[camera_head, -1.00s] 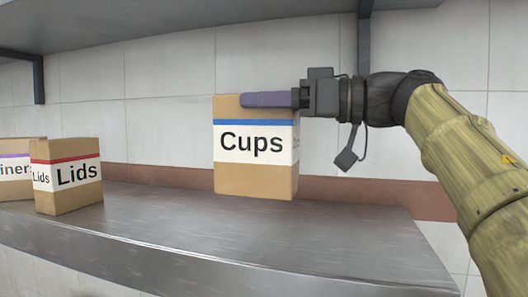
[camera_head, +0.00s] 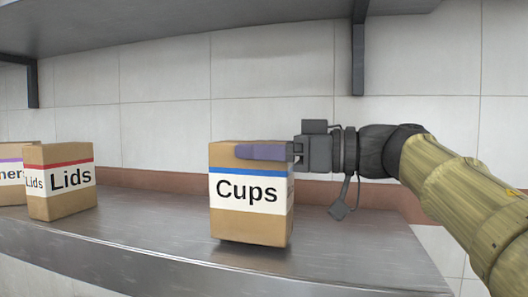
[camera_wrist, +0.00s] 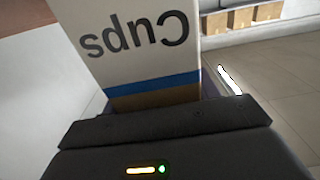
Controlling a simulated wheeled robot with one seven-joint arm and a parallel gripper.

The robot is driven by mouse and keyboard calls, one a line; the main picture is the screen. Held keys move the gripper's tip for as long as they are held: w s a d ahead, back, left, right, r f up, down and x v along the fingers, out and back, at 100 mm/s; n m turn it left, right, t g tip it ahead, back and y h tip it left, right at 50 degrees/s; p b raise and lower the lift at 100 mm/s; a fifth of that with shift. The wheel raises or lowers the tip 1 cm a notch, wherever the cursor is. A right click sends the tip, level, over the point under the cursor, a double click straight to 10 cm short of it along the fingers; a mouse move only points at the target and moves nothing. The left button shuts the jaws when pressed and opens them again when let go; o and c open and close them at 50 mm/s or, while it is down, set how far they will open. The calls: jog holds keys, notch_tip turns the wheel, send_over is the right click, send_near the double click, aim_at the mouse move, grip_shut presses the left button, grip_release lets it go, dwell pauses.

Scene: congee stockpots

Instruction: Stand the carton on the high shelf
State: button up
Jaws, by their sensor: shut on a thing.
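A brown carton (camera_head: 250,222) with a white "Cups" label and a blue stripe is upright over the steel shelf (camera_head: 150,232), close to its front edge. My gripper (camera_head: 262,152) reaches in from the right and is shut on the carton's upper part. One purple finger lies along the near face; the other is hidden behind the carton. A dark shadow lies under the carton's base, and I cannot tell whether it touches the shelf. In the wrist view the carton (camera_wrist: 140,45) fills the upper middle, its label upside down.
A "Lids" carton (camera_head: 60,205) with a red stripe stands to the left, with another carton (camera_head: 10,190) partly behind it. An upper shelf (camera_head: 200,20) with brackets (camera_head: 358,60) hangs overhead. The shelf between the Lids and Cups cartons is clear.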

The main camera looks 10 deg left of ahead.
jog(key=shift+f, duration=0.5)
jog(key=o, duration=1.5)
jog(key=d+b, duration=0.1)
jog(key=d, duration=0.3)
jog(key=d+b, duration=0.1)
jog(key=d, duration=0.3)
jog(key=s+d+b, duration=0.1)
jog(key=d, duration=0.3)
jog(key=shift+r+b, duration=0.2)
jog(key=shift+b, duration=0.15)
